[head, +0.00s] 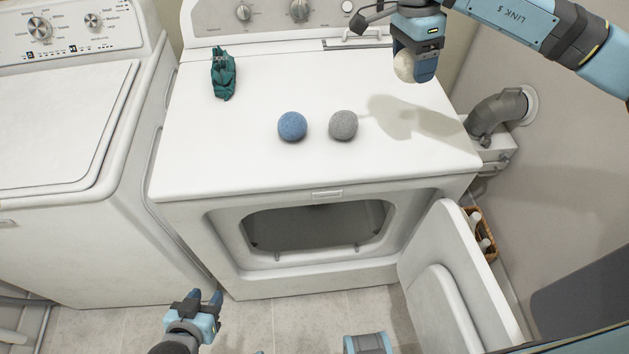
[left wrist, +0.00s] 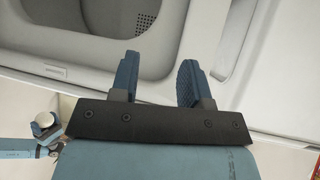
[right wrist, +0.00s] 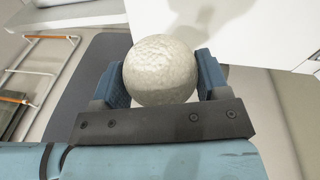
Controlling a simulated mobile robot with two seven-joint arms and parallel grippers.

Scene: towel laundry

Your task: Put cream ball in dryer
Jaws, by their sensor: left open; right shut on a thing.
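The cream ball (head: 404,66) is held up above the right rear part of the dryer top, between the fingers of my right gripper (head: 415,72). In the right wrist view the cream ball (right wrist: 160,70) fills the space between both fingers of the right gripper (right wrist: 160,80). The dryer (head: 250,170) has its front door (head: 455,285) swung open to the right, and its dark drum opening (head: 318,226) shows. My left gripper (head: 205,300) is open and empty, low in front of the dryer's left side. Its spread fingers also show in the left wrist view (left wrist: 157,80).
A blue ball (head: 292,126) and a grey ball (head: 343,126) sit on the dryer top, with a green cloth (head: 223,74) at its left rear. A washer (head: 60,150) stands to the left. A vent pipe (head: 495,110) and a basket (head: 484,235) are at the right.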

